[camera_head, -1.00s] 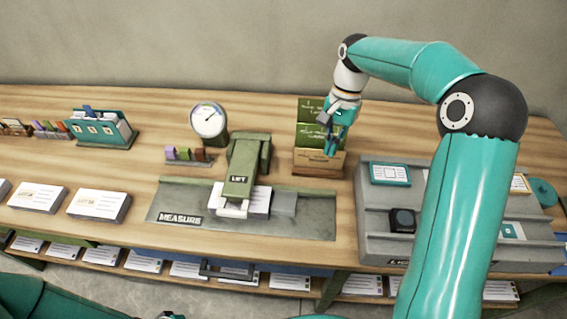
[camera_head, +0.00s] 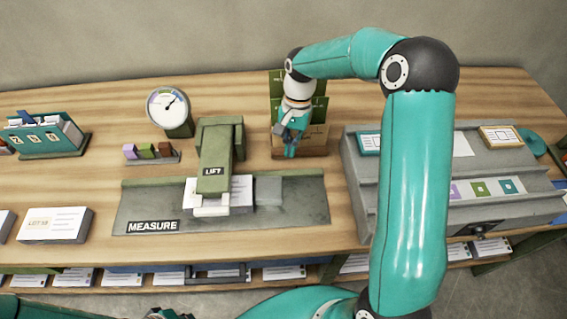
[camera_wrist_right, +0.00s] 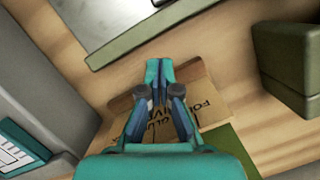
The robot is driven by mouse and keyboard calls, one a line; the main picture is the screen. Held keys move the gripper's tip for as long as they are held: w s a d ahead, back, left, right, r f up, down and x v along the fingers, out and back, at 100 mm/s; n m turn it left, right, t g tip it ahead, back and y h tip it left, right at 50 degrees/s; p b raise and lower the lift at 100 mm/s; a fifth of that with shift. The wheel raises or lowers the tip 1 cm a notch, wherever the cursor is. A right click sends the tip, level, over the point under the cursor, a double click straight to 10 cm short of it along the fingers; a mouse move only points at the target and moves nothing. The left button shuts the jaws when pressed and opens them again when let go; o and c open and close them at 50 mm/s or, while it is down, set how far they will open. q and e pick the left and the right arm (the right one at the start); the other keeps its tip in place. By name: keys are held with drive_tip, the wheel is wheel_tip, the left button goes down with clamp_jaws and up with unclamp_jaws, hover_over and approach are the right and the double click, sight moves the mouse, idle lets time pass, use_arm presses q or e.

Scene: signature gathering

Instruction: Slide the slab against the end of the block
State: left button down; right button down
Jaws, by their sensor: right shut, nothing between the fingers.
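A grey slab (camera_head: 268,192) lies on the grey measuring bed (camera_head: 304,205) marked MEASURE. My right gripper (camera_head: 290,153) is shut and empty, behind the bed and in front of the left part of a card box. The right wrist view shows its fingertips (camera_wrist_right: 159,70) together above that box. Part of my left gripper (camera_head: 168,314) shows at the bottom edge; its fingers are unclear.
The brown card box (camera_head: 316,141) with green cards stands behind the bed. A stepped grey tray (camera_head: 358,190) stands right of the bed, partly hidden by my right arm. A round gauge (camera_head: 168,106) and small coloured blocks (camera_head: 148,152) stand behind left.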

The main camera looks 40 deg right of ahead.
sight(281, 177)
drive_tip(key=shift+x, duration=1)
drive_tip(key=s+a, duration=0.1)
drive_tip(key=s+a+p, duration=0.1)
drive_tip(key=a, duration=0.1)
drive_tip(key=shift+r, duration=0.1)
drive_tip(key=shift+s+a, duration=0.15)
drive_tip(key=shift+a, duration=0.05)
drive_tip(key=shift+a, duration=0.1)
drive_tip(key=shift+s+a, duration=0.2)
drive_tip(key=shift+a, duration=0.15)
drive_tip(key=shift+s+a+b, duration=0.4)
drive_tip(key=shift+a, duration=0.15)
drive_tip(key=shift+w+d, duration=0.1)
drive_tip(key=shift+d, duration=0.1)
